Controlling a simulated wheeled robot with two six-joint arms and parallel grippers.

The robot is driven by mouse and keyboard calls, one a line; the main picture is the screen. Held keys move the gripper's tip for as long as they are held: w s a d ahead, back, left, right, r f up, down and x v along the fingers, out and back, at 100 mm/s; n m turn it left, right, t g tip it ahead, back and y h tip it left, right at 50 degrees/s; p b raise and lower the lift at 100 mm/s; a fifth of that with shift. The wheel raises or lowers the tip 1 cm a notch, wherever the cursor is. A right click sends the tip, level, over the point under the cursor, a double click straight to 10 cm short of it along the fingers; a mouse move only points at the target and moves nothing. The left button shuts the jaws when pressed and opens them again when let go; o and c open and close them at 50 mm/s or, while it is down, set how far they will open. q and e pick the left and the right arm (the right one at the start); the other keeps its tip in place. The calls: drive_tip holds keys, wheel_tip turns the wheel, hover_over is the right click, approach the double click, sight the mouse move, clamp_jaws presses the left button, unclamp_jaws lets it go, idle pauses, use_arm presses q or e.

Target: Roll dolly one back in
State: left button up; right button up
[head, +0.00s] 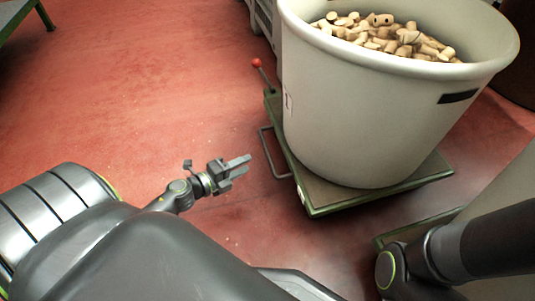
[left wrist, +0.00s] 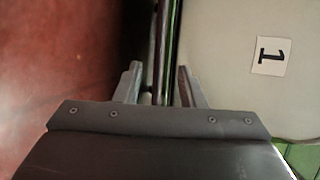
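Dolly one is a low green platform (head: 325,196) with a grey loop handle (head: 268,154) on its left side and a red-knobbed lever (head: 257,63) behind it. A large pale tub (head: 370,120) stands on it. In the left wrist view the tub (left wrist: 225,50) bears a white label with a black 1 (left wrist: 271,56). My left gripper (head: 240,167) is open and empty, just left of the loop handle in the head view. In the left wrist view a thin bar (left wrist: 166,50) shows between its fingers (left wrist: 158,85); contact cannot be told. My right gripper is out of view.
The tub is filled with cork stoppers (head: 385,35). Another green platform edge (head: 405,232) with a pale tub (head: 505,225) shows at the lower right, behind my right arm. A green-topped stand (head: 15,15) is at the upper left. The red floor (head: 140,90) at left is clear.

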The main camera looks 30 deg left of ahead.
sight(268, 152)
use_arm(q)
drive_tip(key=b+x, duration=0.1)
drive_tip(key=x, duration=0.9)
drive_tip(key=shift+b, duration=0.35)
clamp_jaws()
